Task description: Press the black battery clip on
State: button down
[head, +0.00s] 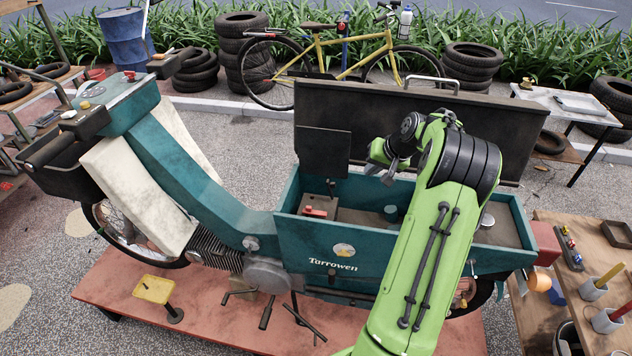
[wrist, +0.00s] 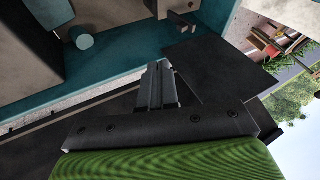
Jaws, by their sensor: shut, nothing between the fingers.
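A brown battery (head: 345,215) sits in the left part of the open teal compartment of the scooter. A red clip (head: 315,212) lies on its top toward the front. A small dark upright piece (head: 331,184), possibly the black clip, stands at its rear edge; I cannot tell whether it is seated. My gripper (head: 378,172) is above the compartment's rear wall, right of the battery and apart from it. In the wrist view its fingers (wrist: 155,82) are together and empty, and the battery (wrist: 178,10) shows at the top edge.
The raised dark lid (head: 420,122) stands behind the compartment, with a dark panel (head: 322,150) hanging at its left. The compartment's teal front wall (head: 345,258) bounds it. A teal cap (head: 391,213) is right of the battery. My arm covers the compartment's middle right.

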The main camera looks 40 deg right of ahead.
jog(key=shift+d+f, duration=0.2)
jog(key=shift+f, duration=0.05)
jog(key=shift+w+f, duration=0.1)
jog(key=w+a+f+p, duration=0.2)
jog(key=w+f, duration=0.6)
jog(key=f, duration=0.1)
jog(key=shift+a+f, duration=0.15)
jog(key=shift+a, duration=0.05)
jog(key=shift+w, duration=0.1)
